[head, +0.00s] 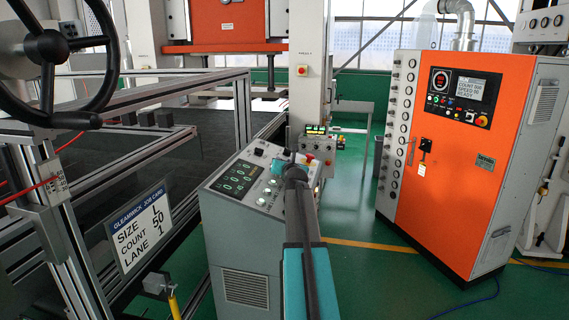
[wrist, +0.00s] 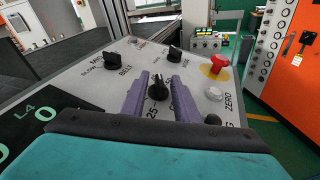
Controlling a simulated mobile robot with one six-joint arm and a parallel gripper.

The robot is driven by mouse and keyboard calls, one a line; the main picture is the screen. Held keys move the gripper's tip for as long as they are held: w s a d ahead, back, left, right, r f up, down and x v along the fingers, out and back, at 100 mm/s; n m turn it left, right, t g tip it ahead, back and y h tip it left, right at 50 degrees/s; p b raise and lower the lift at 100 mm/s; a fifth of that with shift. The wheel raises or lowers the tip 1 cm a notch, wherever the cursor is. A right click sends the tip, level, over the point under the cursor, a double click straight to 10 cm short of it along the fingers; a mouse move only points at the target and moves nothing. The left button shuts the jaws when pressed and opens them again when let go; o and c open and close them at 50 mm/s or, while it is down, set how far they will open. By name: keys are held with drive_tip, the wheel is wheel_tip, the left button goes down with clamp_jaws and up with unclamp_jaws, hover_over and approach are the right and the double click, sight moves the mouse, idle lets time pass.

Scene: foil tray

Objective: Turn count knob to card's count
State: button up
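The grey control console (head: 240,240) stands at the centre. In the wrist view a black knob (wrist: 158,89) sits on its sloped panel, with "25" printed at its near side; its other labels are partly hidden. My gripper (wrist: 159,85) is open, one purple finger on each side of this knob, with small gaps visible. I cannot tell its height over the panel. In the head view my gripper and arm cover part of the panel.
Two more black knobs, a belt knob (wrist: 121,59) and another (wrist: 174,54), stand beyond. A red emergency button (wrist: 216,65) and a white button (wrist: 213,94) are at right. An orange cabinet (head: 460,170) with a screen stands at right. Green floor lies between it and the console.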

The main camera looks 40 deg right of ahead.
drive_tip(key=shift+s, duration=0.1)
drive_tip(key=shift+b+v, duration=1.85)
drive_tip(key=shift+v, duration=3.75)
drive_tip(key=shift+b+v, duration=0.3)
drive_tip(key=shift+v, duration=0.95)
drive_tip(key=shift+s, duration=0.1)
